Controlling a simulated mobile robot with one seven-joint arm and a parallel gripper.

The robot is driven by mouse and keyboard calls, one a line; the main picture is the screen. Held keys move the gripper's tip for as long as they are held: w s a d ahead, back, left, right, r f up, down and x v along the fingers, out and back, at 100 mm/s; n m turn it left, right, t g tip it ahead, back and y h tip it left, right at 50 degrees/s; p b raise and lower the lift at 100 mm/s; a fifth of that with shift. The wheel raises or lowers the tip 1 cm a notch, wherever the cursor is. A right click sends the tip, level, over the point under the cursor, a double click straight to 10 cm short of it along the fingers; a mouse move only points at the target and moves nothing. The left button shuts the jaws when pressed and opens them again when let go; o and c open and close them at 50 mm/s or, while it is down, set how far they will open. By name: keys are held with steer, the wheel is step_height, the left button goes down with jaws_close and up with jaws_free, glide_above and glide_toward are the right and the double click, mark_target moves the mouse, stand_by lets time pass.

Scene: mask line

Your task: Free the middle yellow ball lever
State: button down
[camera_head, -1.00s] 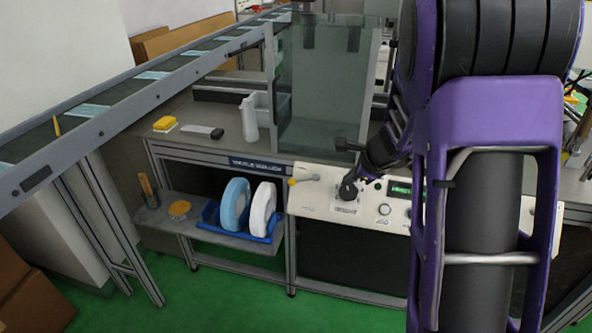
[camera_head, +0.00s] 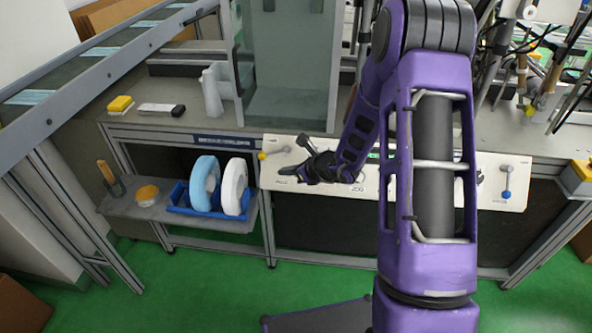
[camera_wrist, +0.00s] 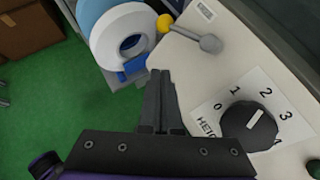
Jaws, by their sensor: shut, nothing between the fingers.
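A lever with a yellow ball (camera_head: 262,155) is at the left end of the white control panel (camera_head: 490,200). In the wrist view its yellow ball (camera_wrist: 165,22) sits at the panel edge, with a grey arm running right to a rounded grey hub (camera_wrist: 210,44). It is the only yellow ball I see. My gripper (camera_head: 281,173) is in front of the panel's left part, below and right of the ball. In the wrist view my gripper (camera_wrist: 160,75) is shut and empty, its fingertips below the ball and apart from it in the picture.
A black dial (camera_wrist: 248,130) numbered from 0 is right of my fingers. A blue-ball lever (camera_head: 507,192) is at the panel's right end. A blue tray (camera_head: 180,205) with a blue roll and a white roll (camera_head: 235,186) stands on the lower shelf. Green floor is open in front.

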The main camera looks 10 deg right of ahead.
mark_target(276, 152)
steer(key=shift+w+a+f, duration=0.1)
steer(key=shift+w+a, duration=0.75)
steer(key=shift+w, duration=0.35)
steer(key=shift+w+a, duration=0.85)
steer(key=shift+w, duration=0.3)
